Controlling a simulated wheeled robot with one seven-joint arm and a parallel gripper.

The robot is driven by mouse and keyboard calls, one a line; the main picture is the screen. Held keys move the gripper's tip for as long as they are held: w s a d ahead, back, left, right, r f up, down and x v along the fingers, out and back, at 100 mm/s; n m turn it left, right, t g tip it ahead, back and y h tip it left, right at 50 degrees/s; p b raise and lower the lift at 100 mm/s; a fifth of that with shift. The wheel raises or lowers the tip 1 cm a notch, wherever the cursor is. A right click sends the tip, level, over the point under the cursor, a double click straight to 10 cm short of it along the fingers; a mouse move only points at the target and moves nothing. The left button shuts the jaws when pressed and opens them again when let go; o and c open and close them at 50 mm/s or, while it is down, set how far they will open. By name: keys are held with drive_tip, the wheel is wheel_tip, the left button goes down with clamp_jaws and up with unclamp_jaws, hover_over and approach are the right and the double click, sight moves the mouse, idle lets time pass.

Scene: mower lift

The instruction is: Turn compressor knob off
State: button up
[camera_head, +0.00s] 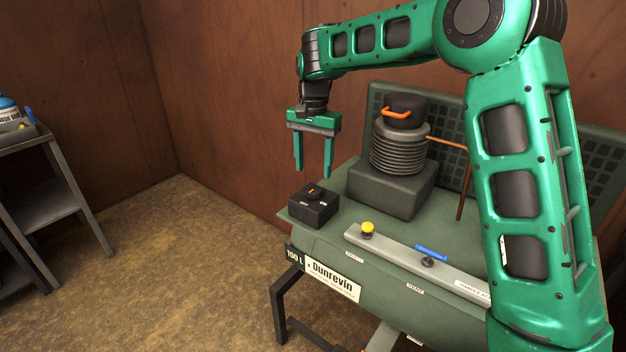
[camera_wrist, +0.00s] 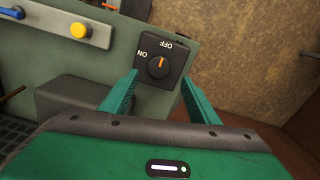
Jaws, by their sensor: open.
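The compressor knob (camera_wrist: 158,68) is a round black dial with an orange mark, on a black switch box (camera_head: 314,210) at the left end of the green compressor. My gripper (camera_head: 313,174) is open and empty, pointing down above the box. In the wrist view its fingers (camera_wrist: 159,80) stand on either side of the knob, apart from it.
The compressor's ribbed pump (camera_head: 398,152) with an orange handle stands to the right of the box. A yellow knob (camera_head: 367,229) and a blue handle (camera_head: 431,252) sit on the front strip. A grey shelf (camera_head: 45,195) is far left, with open floor between.

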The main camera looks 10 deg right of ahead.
wheel_tip(320, 180, up, 4)
drive_tip(key=shift+r, duration=0.1)
idle(0.4)
drive_tip(key=s+d+r+h, duration=0.1)
drive_tip(key=s+d, duration=0.8)
drive_tip(key=d, duration=0.3)
drive_tip(key=s+d+r, duration=0.1)
drive_tip(key=s+d, duration=0.9)
drive_tip(key=d, duration=0.2)
drive_tip(key=s+d+f, duration=0.2)
drive_tip(key=s, duration=0.6)
drive_tip(key=s+d+f, duration=0.2)
drive_tip(key=s+f, duration=0.1)
drive_tip(key=s, duration=0.5)
drive_tip(key=s+d+f+y, duration=0.1)
drive_tip(key=s+d+f, duration=0.1)
drive_tip(key=s, duration=0.6)
drive_tip(key=shift+f+n, duration=0.3)
drive_tip(key=shift+f, duration=0.3)
drive_tip(key=shift+s+d, duration=0.1)
